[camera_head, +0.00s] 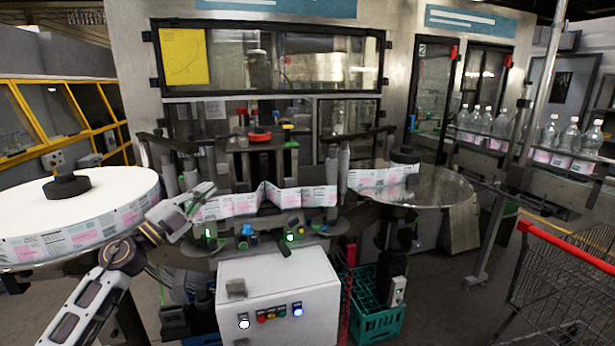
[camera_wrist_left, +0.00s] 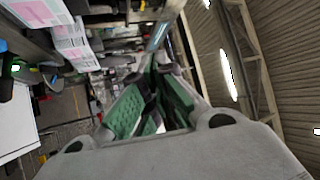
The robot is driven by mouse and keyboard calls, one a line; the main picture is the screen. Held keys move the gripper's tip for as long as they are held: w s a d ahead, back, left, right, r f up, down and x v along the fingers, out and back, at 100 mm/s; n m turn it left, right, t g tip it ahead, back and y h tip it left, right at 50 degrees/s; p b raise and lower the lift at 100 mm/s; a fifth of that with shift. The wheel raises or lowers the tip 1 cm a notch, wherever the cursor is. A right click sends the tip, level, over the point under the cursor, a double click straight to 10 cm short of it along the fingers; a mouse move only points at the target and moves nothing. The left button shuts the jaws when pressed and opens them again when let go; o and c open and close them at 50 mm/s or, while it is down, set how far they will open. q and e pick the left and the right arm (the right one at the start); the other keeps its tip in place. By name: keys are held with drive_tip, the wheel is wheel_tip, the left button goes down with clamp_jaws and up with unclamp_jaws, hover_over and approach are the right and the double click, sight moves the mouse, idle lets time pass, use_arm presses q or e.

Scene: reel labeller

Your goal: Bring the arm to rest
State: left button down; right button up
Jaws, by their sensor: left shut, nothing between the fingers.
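My left arm (camera_head: 120,255) comes in from the lower left and reaches up in front of the labelling machine. My left gripper (camera_head: 205,190) is at its end, in front of the label web (camera_head: 240,204) and to the right of the big white reel (camera_head: 95,190). In the left wrist view its green-padded fingers (camera_wrist_left: 154,80) come together at the tips, with nothing held between them. Whether the gripper touches the label web cannot be told from the head view. My right gripper is not in view.
A control box (camera_head: 280,295) with lit buttons stands below the web. A second reel plate (camera_head: 425,187) is to the right. A green crate (camera_head: 377,312) is on the floor, a red-handled cart (camera_head: 565,290) at right. Bottles (camera_head: 568,138) line a conveyor. Floor between crate and cart is clear.

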use_arm(q)
drive_tip(key=s+a+f+n+g+y, duration=0.1)
drive_tip(key=s+f+n+y, duration=0.3)
drive_tip(key=f+n+y, duration=0.4)
drive_tip(key=s+a+f+n+g+y, duration=0.2)
drive_tip(key=s+f+n+y, duration=0.3)
drive_tip(key=f, duration=0.6)
drive_tip(key=s+a+f+n+g+y, duration=0.1)
drive_tip(key=s+f+n+y, duration=0.25)
drive_tip(key=f+n, duration=0.45)
drive_tip(key=s+d+f+g+h, duration=0.2)
drive_tip(key=s+d+f+g, duration=0.25)
drive_tip(key=s+f, duration=0.5)
drive_tip(key=s+d+f+g+h, duration=0.1)
drive_tip(key=s+d+f+g, duration=0.45)
drive_tip(key=s, duration=0.75)
wheel_tip(320, 180, down, 34)
drive_tip(key=s+a+g, duration=0.2)
drive_tip(key=s, duration=0.1)
drive_tip(key=s+a+f, duration=0.2)
drive_tip(key=s+f, duration=0.7)
drive_tip(key=s, duration=0.1)
drive_tip(key=s+a+f+m, duration=0.1)
drive_tip(key=s+a+f, duration=0.2)
drive_tip(key=s+f, duration=0.7)
drive_tip(key=shift+s+g, duration=0.3)
drive_tip(key=shift+s, duration=0.5)
